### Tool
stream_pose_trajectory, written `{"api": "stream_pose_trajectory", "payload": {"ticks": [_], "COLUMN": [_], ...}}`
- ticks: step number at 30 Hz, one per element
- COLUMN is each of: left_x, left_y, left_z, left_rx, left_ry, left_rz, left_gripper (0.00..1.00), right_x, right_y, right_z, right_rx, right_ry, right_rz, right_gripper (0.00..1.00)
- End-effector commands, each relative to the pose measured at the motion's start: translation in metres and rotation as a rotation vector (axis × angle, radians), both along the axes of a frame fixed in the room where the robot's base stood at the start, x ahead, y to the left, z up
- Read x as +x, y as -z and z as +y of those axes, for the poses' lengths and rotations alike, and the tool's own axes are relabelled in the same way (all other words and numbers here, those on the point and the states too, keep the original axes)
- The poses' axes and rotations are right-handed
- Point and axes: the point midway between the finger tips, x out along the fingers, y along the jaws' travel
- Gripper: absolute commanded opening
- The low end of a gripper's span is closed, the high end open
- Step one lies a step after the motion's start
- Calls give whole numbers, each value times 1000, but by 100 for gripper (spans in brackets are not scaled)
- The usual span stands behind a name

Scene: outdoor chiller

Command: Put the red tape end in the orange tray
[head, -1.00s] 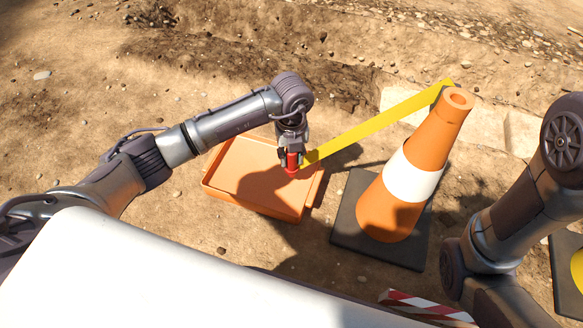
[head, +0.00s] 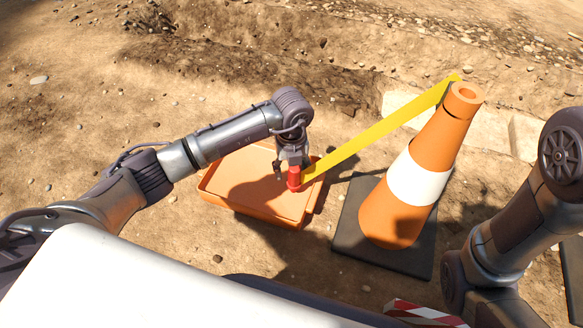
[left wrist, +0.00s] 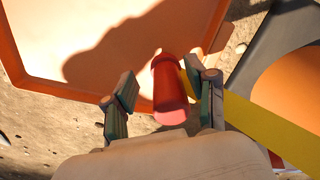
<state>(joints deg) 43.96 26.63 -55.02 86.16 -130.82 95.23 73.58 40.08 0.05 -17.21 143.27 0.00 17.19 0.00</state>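The red tape end (head: 294,179) is a short red cylinder on the yellow tape (head: 380,130). The tape runs up taut to the top of an orange and white cone (head: 408,178). The orange tray (head: 262,213) lies on the ground, and the red end shows over its right part; I cannot tell whether it touches the floor. My left gripper (head: 287,174) points down over the tray. In the left wrist view its fingers are spread, with the red end (left wrist: 169,90) between them, nearer the right finger and clear of the left one. My right gripper is out of view.
The cone's dark base (head: 355,225) stands just right of the tray. A red and white striped piece (head: 425,312) shows at the bottom edge. My right arm fills the right side. Open dirt lies left of and behind the tray.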

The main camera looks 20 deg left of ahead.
Motion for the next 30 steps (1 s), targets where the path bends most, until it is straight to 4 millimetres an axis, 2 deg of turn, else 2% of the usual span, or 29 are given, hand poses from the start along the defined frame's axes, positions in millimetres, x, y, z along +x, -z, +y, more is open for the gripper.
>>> {"api": "stream_pose_trajectory", "payload": {"ticks": [8, 14, 24, 30], "left_x": [0, 0, 1, 1], "left_y": [-2, -21, -87, -119], "left_z": [0, 0, 0, 0], "left_rx": [-1, -1, -1, 0], "left_ry": [0, -1, 0, 0], "left_rz": [0, 0, -3, -1], "left_gripper": [57, 57, 57, 57], "right_x": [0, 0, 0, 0], "right_y": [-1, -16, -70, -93], "right_z": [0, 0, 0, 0], "right_rx": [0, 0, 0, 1], "right_ry": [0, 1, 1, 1], "right_rz": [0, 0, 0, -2], "right_gripper": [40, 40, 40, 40]}}
